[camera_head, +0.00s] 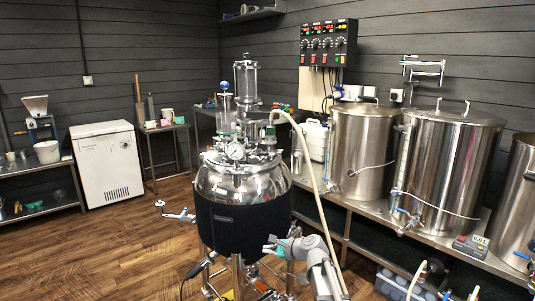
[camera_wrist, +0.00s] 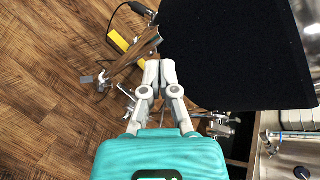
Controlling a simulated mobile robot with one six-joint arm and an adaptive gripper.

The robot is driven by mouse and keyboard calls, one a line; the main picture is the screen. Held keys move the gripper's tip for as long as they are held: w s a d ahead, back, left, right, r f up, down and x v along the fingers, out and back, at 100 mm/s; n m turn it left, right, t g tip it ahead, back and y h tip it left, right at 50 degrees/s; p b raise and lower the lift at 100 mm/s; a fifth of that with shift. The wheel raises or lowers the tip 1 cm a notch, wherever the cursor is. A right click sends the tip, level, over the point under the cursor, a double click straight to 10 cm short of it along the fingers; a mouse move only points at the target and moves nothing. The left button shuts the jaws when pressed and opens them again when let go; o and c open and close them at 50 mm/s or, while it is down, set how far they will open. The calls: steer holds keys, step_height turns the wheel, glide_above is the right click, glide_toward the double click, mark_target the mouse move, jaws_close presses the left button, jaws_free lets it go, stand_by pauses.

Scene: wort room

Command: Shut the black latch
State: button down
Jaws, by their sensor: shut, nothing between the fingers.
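A steel vessel (camera_head: 243,180) with a black jacket (camera_head: 240,225) stands on legs in the middle of the head view. The jacket fills the upper right of the wrist view (camera_wrist: 235,55). I cannot clearly make out the black latch in either view; small fittings crowd the vessel's lid. My gripper (camera_head: 268,244) is in front of the jacket's lower right part. In the wrist view its two grey fingertips (camera_wrist: 160,66) are together and empty, just left of the jacket's edge. I cannot tell whether they touch the jacket.
A pale hose (camera_head: 313,170) runs down from the vessel's lid on the right. Steel pots (camera_head: 450,160) stand on a bench at the right. A yellow object (camera_wrist: 118,41) and a black piece with a cable (camera_wrist: 140,8) are near the vessel's legs. Wooden floor (camera_head: 110,250) is clear at left.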

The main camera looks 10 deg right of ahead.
steer(key=w+d+r+m+t+p, duration=0.2)
steer(key=w+r+m+p, duration=0.1)
steer(key=r, duration=0.4)
steer(key=w+d+r+m+t+p, duration=0.2)
steer(key=d+r+m+p, duration=0.1)
steer(key=r+m+p, duration=0.2)
steer(key=w+d+r+m+t+p, duration=0.2)
steer(key=r+p, duration=0.3)
steer(key=r, duration=0.5)
steer(key=shift+w+d+m+h, duration=0.3)
steer(key=shift+w+d+m, duration=0.45)
steer(key=shift+w+m, duration=0.15)
steer(key=shift+f, duration=0.1)
steer(key=p, duration=0.4)
glide_toward(259, 152)
steer(key=shift+w+a+f, duration=0.35)
steer(key=shift+w+a, duration=0.05)
steer(key=shift+w, duration=0.25)
steer(key=shift+w+a+f, duration=0.4)
steer(key=shift+w, duration=0.25)
steer(key=shift+w+a+f, duration=0.35)
steer(key=shift+w+a, duration=0.1)
steer(key=shift+w, duration=0.2)
steer(key=shift+d+r+p, duration=0.2)
steer(key=shift+d+p, duration=0.05)
steer(key=shift+p, duration=0.3)
steer(key=shift+r, duration=0.1)
